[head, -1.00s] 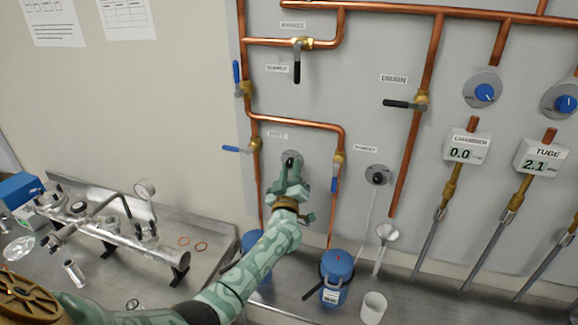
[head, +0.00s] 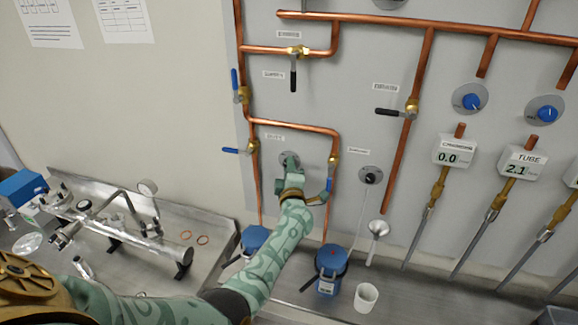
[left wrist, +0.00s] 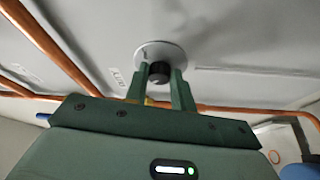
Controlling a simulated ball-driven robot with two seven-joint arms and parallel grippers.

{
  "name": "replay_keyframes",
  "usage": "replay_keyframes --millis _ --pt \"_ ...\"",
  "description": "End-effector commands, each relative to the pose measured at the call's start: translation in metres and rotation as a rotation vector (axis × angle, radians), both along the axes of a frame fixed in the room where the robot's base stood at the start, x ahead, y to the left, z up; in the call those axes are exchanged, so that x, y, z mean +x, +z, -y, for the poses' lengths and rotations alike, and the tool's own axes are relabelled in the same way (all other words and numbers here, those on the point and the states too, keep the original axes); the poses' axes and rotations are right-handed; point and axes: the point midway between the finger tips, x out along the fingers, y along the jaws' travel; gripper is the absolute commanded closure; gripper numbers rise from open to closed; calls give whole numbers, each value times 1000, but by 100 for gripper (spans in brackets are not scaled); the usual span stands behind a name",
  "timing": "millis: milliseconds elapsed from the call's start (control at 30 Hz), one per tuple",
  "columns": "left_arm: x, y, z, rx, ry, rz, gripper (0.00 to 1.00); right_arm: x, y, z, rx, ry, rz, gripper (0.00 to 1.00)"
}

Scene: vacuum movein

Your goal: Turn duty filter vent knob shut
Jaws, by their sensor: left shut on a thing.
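The duty filter vent knob is a black round knob (left wrist: 159,72) on a pale round plate (left wrist: 160,52) on the grey wall panel. In the head view its plate (head: 283,157) shows beside my gripper, under a label too blurred to read surely. My left gripper (left wrist: 160,85) has one finger on each side of the knob and is shut on it. In the head view my left gripper (head: 291,165) reaches up to the panel and hides the knob. The turning position of the knob cannot be read. My right gripper is not in view.
Copper pipes with blue-handled valves (head: 333,160) flank the plate closely. A second black knob (head: 370,177) is to the right. Blue filter canisters (head: 331,262), a white cup (head: 366,297) and a funnel (head: 378,229) are below. A metal manifold (head: 130,240) lies at left.

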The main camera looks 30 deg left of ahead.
Motion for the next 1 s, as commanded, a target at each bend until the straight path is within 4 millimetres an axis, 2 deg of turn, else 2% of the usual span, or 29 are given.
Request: replay_keyframes --millis 633,667,733,1000 --pt "0 -1 0 -53 0 10 98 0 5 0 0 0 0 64" --pt "0 -1 0 -53 0 10 72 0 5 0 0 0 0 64" --pt "0 -1 0 -53 0 11 53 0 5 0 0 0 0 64" --pt "0 0 0 -51 0 11 53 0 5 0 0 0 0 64"
